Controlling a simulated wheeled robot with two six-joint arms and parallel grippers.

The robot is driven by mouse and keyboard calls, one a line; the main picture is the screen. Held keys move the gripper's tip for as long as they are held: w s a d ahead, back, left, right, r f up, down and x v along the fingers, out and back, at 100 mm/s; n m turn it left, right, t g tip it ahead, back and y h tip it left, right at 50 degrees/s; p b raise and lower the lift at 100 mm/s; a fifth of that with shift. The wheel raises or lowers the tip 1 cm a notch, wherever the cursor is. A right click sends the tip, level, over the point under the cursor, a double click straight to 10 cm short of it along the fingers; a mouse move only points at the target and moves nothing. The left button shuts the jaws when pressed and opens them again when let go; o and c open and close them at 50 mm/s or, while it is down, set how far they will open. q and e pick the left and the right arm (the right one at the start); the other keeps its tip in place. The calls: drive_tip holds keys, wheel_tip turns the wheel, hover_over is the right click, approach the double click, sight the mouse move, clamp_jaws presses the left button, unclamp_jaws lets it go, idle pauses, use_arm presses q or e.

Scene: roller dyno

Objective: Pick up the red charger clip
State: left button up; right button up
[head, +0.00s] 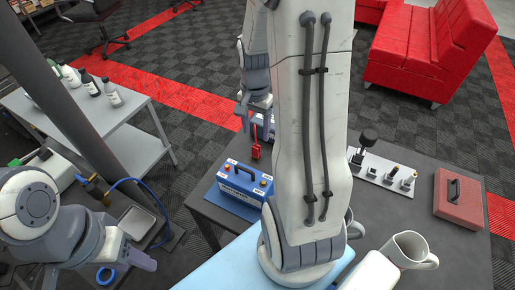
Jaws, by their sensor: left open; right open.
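The red charger clip (256,143) stands upright, small and slim, just behind the blue battery (240,189) on the dark table. My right gripper (254,112) is open, pointing down just above and behind the clip in the picture, apart from it as far as I can see. My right arm's large white link hides the table area to the right of the clip. My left gripper (138,262) is at the lower left, well away from the clip, open and empty; its fingers are only partly visible.
A grey side table (130,135) with bottles stands left. A dark slanted post (65,105) stands between.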

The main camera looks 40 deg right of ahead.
sight(256, 146)
wheel_tip(256, 146, down, 10)
drive_tip(key=shift+r, duration=0.25)
drive_tip(key=shift+c, duration=0.3)
clamp_jaws()
